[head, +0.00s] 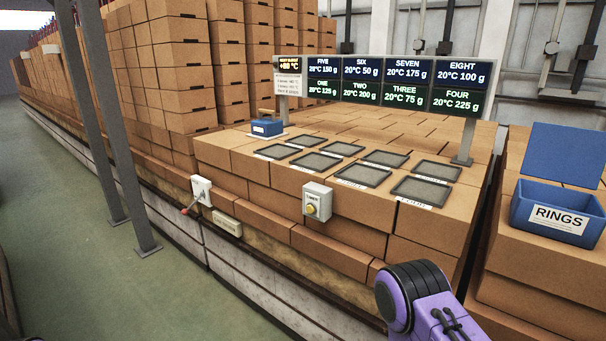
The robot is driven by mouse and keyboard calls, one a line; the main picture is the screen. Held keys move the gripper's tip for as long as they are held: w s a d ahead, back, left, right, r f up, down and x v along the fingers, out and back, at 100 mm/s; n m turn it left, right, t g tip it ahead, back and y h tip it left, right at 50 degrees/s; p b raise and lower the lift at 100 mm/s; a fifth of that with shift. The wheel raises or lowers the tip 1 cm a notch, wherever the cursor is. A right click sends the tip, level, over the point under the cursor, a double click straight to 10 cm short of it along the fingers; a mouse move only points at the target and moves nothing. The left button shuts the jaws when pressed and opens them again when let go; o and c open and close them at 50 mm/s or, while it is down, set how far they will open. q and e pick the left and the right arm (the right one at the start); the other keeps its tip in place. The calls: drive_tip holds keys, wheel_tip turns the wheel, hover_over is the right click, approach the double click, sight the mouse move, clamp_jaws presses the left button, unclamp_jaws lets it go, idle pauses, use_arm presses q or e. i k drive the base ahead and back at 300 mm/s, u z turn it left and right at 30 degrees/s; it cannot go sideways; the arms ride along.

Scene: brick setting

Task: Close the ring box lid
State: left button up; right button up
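The ring box (555,222) is a blue bin with a white "RINGS" label, standing on the bricks at the right edge of the head view. Its blue lid (567,154) is open and stands up at the back of the box. The inside of the box shows only in part, and I cannot make out its contents. A purple and black link of my arm shows at the bottom right, left of and nearer than the box. Neither of my grippers is in view.
Several dark mesh trays (364,174) lie on the brick stack left of the box, under a display board (385,82). A yellow-button switch (317,201) and a red-handled lever (200,192) are on the stack's front. A gap separates the two stacks.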

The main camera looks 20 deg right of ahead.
sight(574, 157)
drive_tip(key=z, duration=0.85)
drive_tip(key=i, duration=0.9)
drive_tip(key=z, duration=1.05)
